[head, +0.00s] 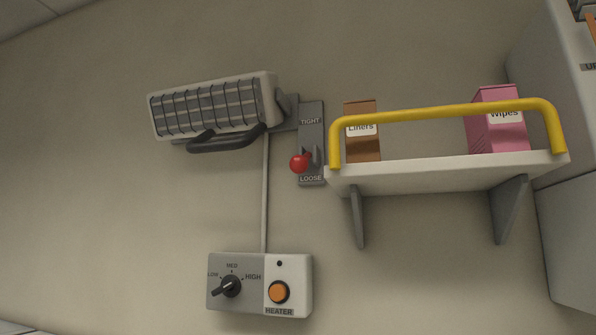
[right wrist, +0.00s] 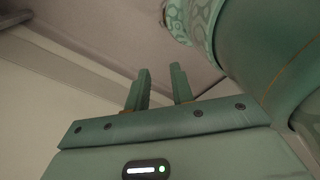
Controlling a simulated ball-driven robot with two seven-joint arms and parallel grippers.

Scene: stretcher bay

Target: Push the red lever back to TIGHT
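The red lever (head: 300,162) has a round red knob and sits at the lower end of a grey plate (head: 311,140), beside the word LOOSE. The word TIGHT is at the plate's upper end. The plate is on the wall next to the heater's bracket. My right gripper (right wrist: 159,88) shows in the right wrist view with its two green fingers apart and nothing between them. It is not in the head view, so its place relative to the lever cannot be told. My left gripper is in neither view.
A caged heater (head: 208,106) with a dark handle is left of the plate. A shelf (head: 440,178) with a yellow rail (head: 445,112), a Liners box (head: 363,140) and a Wipes box (head: 498,125) stands close on the right. A heater control box (head: 259,284) is below.

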